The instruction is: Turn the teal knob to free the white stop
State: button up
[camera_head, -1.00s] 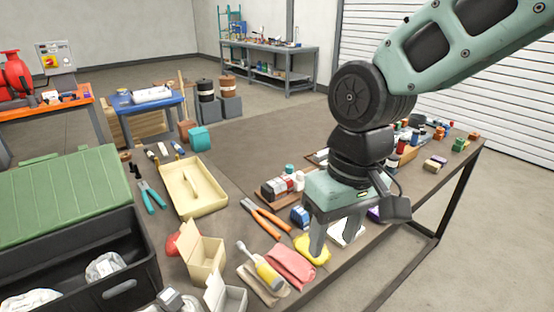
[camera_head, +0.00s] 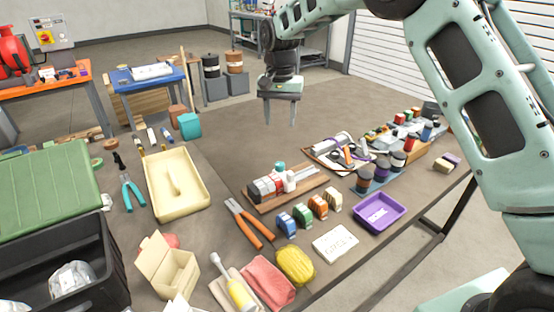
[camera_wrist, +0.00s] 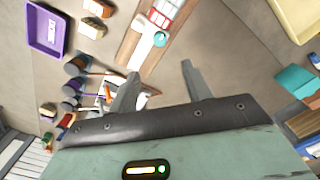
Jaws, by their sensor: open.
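The teal knob (camera_head: 280,167) stands on a small wooden board (camera_head: 311,191) in the middle of the bench. It also shows in the wrist view (camera_wrist: 160,38). A white part (camera_head: 290,181), which looks like the white stop, is right beside the knob, with red, white and grey blocks to its left. A pale rail runs to its right along the board. My gripper (camera_head: 280,116) is open and empty. It hangs with fingers down, above and beyond the board, apart from the knob. In the wrist view its fingers (camera_wrist: 160,72) are spread, with the knob ahead of them.
A cream tray (camera_head: 204,196) is left. The bench behind the board is clear.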

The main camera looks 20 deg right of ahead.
aim_at(280, 163)
notch_tip(280, 163, down, 15)
jog(key=shift+f+p, duration=0.1)
jog(key=shift+p, duration=1)
jog(key=c, duration=1)
